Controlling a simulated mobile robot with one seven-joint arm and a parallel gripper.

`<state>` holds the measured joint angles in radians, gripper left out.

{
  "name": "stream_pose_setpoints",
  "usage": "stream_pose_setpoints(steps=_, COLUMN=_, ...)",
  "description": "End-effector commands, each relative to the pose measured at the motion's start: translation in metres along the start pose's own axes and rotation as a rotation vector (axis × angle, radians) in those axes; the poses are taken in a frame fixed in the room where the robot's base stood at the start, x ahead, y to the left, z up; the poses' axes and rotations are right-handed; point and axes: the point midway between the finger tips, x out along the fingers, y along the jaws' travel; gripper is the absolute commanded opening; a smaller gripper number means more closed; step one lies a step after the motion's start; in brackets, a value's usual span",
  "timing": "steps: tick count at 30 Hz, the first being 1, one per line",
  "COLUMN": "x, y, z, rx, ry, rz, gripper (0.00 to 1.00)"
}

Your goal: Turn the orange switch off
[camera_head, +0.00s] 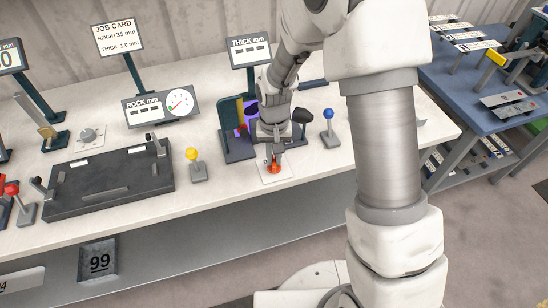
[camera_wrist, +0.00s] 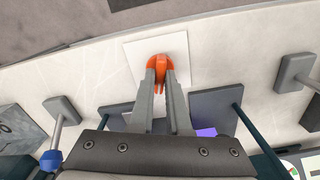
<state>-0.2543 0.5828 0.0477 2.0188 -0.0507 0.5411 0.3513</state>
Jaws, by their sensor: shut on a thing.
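The orange switch (camera_head: 274,168) is a round knob on a white square plate (camera_head: 264,179) on the bench top. It also shows in the wrist view (camera_wrist: 161,62), with its plate (camera_wrist: 135,52) around it. My gripper (camera_head: 275,155) reaches down onto the switch from above. In the wrist view my gripper (camera_wrist: 161,78) has its two grey fingers closed on the raised orange grip of the switch. The fingertips hide part of the switch, and I cannot read any marks on the plate.
A yellow-knobbed lever (camera_head: 192,155) stands left of the switch and a blue-knobbed lever (camera_head: 328,114) to its right. Behind my gripper is a dark stand with a purple part (camera_head: 240,130). A dark grey fixture (camera_head: 100,187) lies farther left. The bench's front edge is close to the plate.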

Motion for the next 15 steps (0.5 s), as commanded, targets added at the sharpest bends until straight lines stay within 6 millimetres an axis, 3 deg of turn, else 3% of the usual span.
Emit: stream_pose_setpoints(steps=15, x=-0.0001, y=-0.0001, z=-0.0004, rx=-0.48, ry=0.001, rz=0.0, gripper=0.0)
